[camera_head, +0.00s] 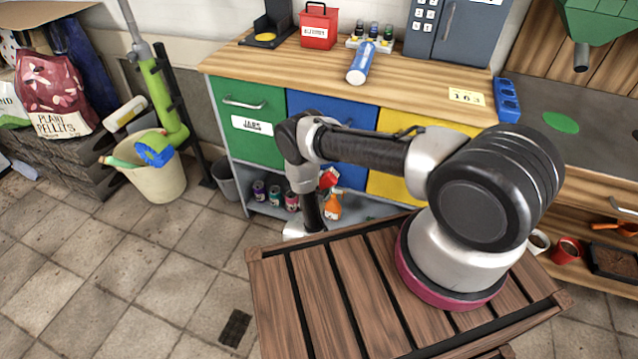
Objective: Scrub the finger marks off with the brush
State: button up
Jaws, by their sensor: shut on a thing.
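My arm reaches left over the slatted wooden top and bends down in front of the drawer cabinet (215,98). Its far end drops behind the edge of the wooden top, so my gripper is hidden and I cannot see what it holds. I cannot make out a brush for certain. A toothed blue piece (155,153) shows at the rim of a cream bucket (160,186) on the left, and a teal-ended handle (118,162) leans in that bucket. No finger marks can be made out on the green drawer (247,117), blue drawer (345,113) or yellow drawer (392,185).
The slatted wooden top (335,290) fills the lower middle. An orange spray bottle (333,208) and several small cans stand on the cabinet's low shelf. A blue-and-white cylinder (361,65) and a red box (318,27) are on the counter. Tiled floor at lower left is mostly clear.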

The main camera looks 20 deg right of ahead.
aim_at(328, 182)
jog(key=shift+s+d, duration=0.9)
jog(key=shift+d, duration=0.2)
jog(key=shift+w+d, duration=0.1)
jog(key=shift+w+a+r, duration=0.1)
jog(key=shift+w+a, duration=1.35)
jog(key=shift+a, duration=0.2)
jog(key=shift+c, duration=0.8)
jog(key=shift+r, duration=0.7)
jog(key=shift+s+d, duration=1.4)
jog(key=shift+d, duration=0.3)
jog(key=shift+w+a, duration=1.35)
jog(key=shift+a, duration=0.15)
jog(key=shift+w+a, duration=0.1)
jog(key=shift+a, duration=0.05)
jog(key=shift+c, duration=0.4)
jog(key=shift+r, duration=0.75)
jog(key=shift+s+d, duration=1.4)
jog(key=shift+d, duration=0.35)
jog(key=shift+w+a, duration=0.1)
